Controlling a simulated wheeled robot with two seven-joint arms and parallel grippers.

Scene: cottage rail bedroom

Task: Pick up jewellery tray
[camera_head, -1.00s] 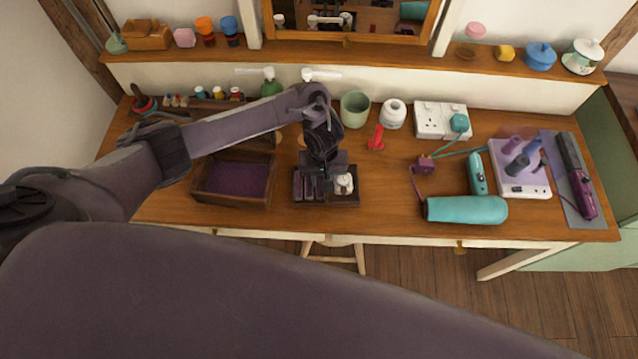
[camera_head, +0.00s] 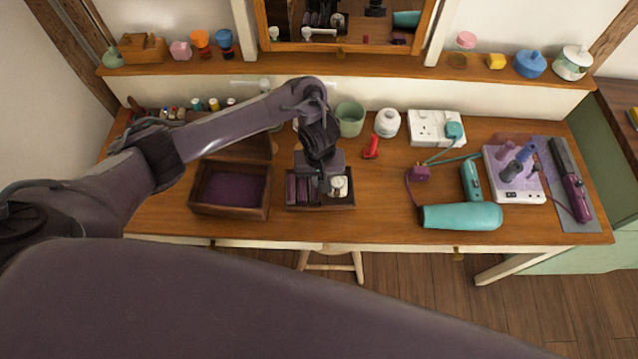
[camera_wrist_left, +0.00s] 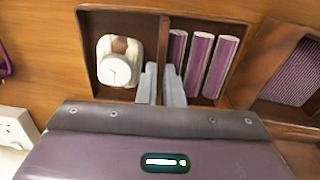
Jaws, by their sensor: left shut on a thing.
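The jewellery tray (camera_head: 320,207) is a small dark wooden tray with a divider, on or just above the desk; I cannot tell surely if it is clear of the wood. One compartment holds several purple rolls (camera_head: 297,190), the other a white-faced watch (camera_head: 339,185). My left gripper (camera_head: 324,187) reaches down into the tray from above. In the left wrist view its fingers (camera_wrist_left: 161,84) are shut on the tray's middle divider (camera_wrist_left: 163,45), between the watch (camera_wrist_left: 116,68) and the rolls (camera_wrist_left: 205,62). My right gripper is out of view.
An open purple-lined wooden box (camera_head: 230,188) stands close left of the tray. A green cup (camera_head: 350,119), white jar (camera_head: 388,122) and red item (camera_head: 371,147) are behind. A teal hairdryer (camera_head: 462,216) with its cord lies to the right. Bare desk separates it from the tray.

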